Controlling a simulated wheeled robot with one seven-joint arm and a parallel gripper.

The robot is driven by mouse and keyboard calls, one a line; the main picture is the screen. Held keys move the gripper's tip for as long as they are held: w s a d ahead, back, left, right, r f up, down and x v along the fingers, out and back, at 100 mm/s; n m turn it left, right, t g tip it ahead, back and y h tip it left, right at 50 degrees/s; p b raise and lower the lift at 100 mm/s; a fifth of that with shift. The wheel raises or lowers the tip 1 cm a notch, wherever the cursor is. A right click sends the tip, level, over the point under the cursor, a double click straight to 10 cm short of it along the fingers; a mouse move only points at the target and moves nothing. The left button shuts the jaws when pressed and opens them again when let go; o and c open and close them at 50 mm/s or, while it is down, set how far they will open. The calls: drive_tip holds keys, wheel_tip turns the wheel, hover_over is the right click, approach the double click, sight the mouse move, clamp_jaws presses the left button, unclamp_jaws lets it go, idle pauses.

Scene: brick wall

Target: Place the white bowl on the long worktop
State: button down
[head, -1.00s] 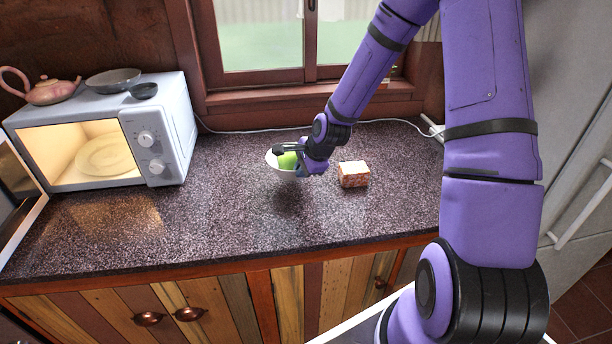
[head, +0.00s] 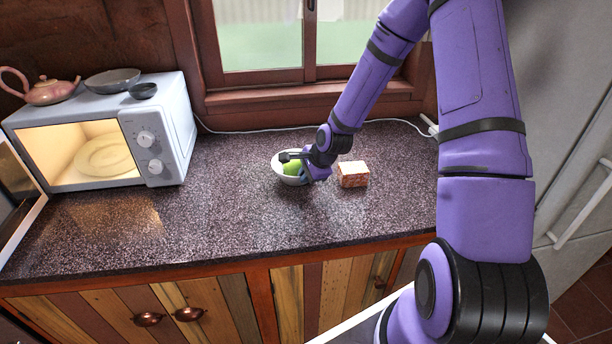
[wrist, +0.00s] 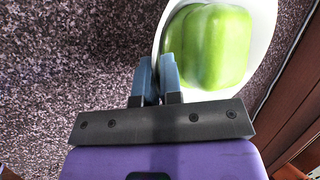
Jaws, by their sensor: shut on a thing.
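The white bowl (head: 284,177) is at the middle of the long worktop (head: 215,215), low over or on its speckled surface; I cannot tell whether it touches. A green pepper (head: 292,168) lies in the bowl. In the wrist view the bowl's rim (wrist: 262,60) curves around the pepper (wrist: 208,48). My gripper (head: 298,163) is at the bowl's right side. In the wrist view my gripper (wrist: 158,78) has its blue fingers shut on the bowl's wall. The bowl's underside is hidden.
A brick-patterned block (head: 353,174) stands on the worktop just right of my gripper. A white microwave (head: 165,125) with its door open is at the left, with a teapot (head: 45,90) and bowls on top. The worktop's front and left-middle are clear.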

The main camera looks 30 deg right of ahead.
drive_tip(key=c, duration=1.3)
unclamp_jaws()
drive_tip(key=s+a+r+n+h, duration=0.1)
drive_tip(key=s+r+n, duration=0.4)
drive_tip(key=r, duration=0.4)
drive_tip(key=s+a+r+n+g+h, duration=0.1)
drive_tip(key=s+r+n+h, duration=0.1)
drive_tip(key=s+r, duration=0.6)
drive_tip(key=s+r+n+h, duration=0.1)
drive_tip(key=s+r+n, duration=0.3)
drive_tip(key=r, duration=0.6)
drive_tip(key=shift+s+a+r+n+t+y, duration=0.15)
drive_tip(key=shift+s+a+r+n+y, duration=0.15)
drive_tip(key=shift+s+r+n, duration=1.65)
drive_tip(key=shift+s+a+r+n+t+y, duration=0.15)
drive_tip(key=shift+s+a+r+n, duration=0.55)
drive_tip(key=shift+s, duration=2.4)
drive_tip(key=shift+s+r+n+t+y, duration=0.1)
drive_tip(key=shift+s+r+n+y, duration=0.15)
drive_tip(key=shift+s+r+n, duration=1.3)
drive_tip(key=shift+s+r+m, duration=0.2)
drive_tip(key=shift+s+m, duration=0.4)
drive_tip(key=shift+s, duration=0.35)
